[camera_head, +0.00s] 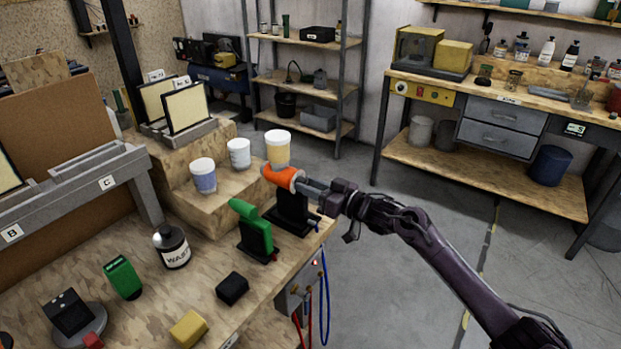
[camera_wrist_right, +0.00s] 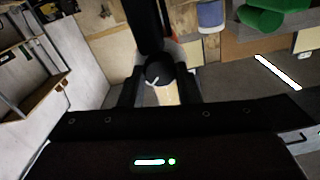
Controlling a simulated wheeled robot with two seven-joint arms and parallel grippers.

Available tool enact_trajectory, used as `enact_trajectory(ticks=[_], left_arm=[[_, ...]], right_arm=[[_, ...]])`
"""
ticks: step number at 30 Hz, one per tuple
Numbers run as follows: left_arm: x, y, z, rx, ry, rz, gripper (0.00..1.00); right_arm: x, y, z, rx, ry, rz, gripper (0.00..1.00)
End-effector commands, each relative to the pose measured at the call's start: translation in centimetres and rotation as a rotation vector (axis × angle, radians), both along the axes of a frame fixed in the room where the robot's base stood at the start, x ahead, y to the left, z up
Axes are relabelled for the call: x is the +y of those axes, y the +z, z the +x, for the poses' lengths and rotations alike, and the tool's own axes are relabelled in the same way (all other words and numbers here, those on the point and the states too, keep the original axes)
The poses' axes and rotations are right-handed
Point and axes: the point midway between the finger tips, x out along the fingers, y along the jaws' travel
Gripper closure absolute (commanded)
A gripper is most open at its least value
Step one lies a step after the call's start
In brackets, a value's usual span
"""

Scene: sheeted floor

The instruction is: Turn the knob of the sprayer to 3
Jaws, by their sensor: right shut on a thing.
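The orange sprayer (camera_head: 285,177), with a white-lidded yellowish cup on top, sits in a black stand at the bench's right edge. My right gripper (camera_head: 306,187) is at the sprayer's back end, shut on its knob. In the right wrist view the round black knob (camera_wrist_right: 158,73) with a short white mark lies between the fingers (camera_wrist_right: 160,90). The mark points to the lower left in that view. No numbers can be read on the knob. My left gripper is in neither view.
A green sprayer (camera_head: 254,228) stands in a black holder just in front. White-lidded cups (camera_head: 203,175) sit on the wooden step behind. The floor to the right is clear.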

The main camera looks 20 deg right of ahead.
Motion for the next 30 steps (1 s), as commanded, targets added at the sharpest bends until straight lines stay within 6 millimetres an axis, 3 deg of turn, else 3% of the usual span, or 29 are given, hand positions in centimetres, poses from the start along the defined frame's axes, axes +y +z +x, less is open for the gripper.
enact_trajectory(ticks=[9, 29, 30], left_arm=[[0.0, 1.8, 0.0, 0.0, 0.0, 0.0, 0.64], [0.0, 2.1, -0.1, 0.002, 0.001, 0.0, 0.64], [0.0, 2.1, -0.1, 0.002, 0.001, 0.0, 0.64]], right_arm=[[0.0, 0.1, 0.0, 0.1, 0.0, 0.128, 0.93], [0.0, -0.1, 0.0, 0.133, 0.0, 0.17, 0.93], [0.0, -0.1, 0.0, 0.133, 0.0, 0.17, 0.65]])
